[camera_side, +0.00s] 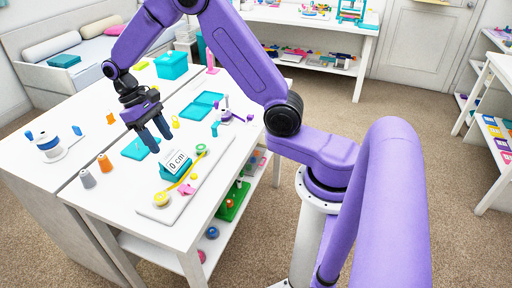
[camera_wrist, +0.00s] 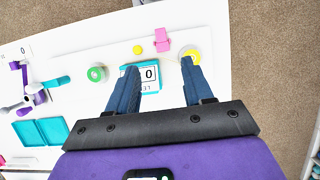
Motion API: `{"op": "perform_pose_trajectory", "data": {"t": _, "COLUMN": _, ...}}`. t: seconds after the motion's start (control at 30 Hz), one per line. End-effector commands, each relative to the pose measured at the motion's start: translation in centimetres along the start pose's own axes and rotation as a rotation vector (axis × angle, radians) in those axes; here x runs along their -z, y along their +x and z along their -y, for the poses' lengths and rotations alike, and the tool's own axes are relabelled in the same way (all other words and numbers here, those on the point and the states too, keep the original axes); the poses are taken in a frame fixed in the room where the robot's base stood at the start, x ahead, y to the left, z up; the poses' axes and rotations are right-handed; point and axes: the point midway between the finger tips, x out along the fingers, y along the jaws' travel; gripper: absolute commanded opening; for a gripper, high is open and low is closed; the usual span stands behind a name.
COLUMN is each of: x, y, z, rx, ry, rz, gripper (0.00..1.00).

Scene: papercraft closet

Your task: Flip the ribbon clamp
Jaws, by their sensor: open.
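A small pink piece, which looks like the ribbon clamp (camera_side: 186,189), sits on a white board (camera_side: 174,210). It also shows in the wrist view (camera_wrist: 162,40), beyond my fingertips. On the board are a green roll (camera_side: 201,150), a yellow roll (camera_side: 160,199) and a yellow strip (camera_side: 182,180) between them. A teal meter reading 0 cm (camera_side: 176,163) stands beside the strip. My gripper (camera_side: 161,140) is open and empty, above the table behind the meter. In the wrist view its blue fingers (camera_wrist: 159,68) point toward the board and partly cover the meter and yellow roll.
A purple stand-like tool (camera_side: 228,117) and an open teal case (camera_side: 202,105) lie farther back on the table. Orange and grey spools (camera_side: 105,163) stand at the left. A teal box (camera_side: 171,65) stands at the back.

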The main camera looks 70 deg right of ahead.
Motion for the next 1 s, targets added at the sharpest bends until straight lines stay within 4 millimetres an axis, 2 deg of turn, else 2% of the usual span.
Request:
{"op": "perform_pose_trajectory", "data": {"t": 0.1, "x": -0.2, "y": -1.5, "z": 0.1, "rx": -0.002, "ry": -0.006, "rz": -0.004, "gripper": 0.51}}
{"op": "perform_pose_trajectory", "data": {"t": 0.57, "x": -4.2, "y": -1.6, "z": 2.5, "rx": -0.056, "ry": -0.173, "rz": -0.070, "gripper": 0.51}}
{"op": "perform_pose_trajectory", "data": {"t": 1.0, "x": -8.8, "y": -1.3, "z": 4.1, "rx": -0.102, "ry": -0.346, "rz": -0.137, "gripper": 0.51}}
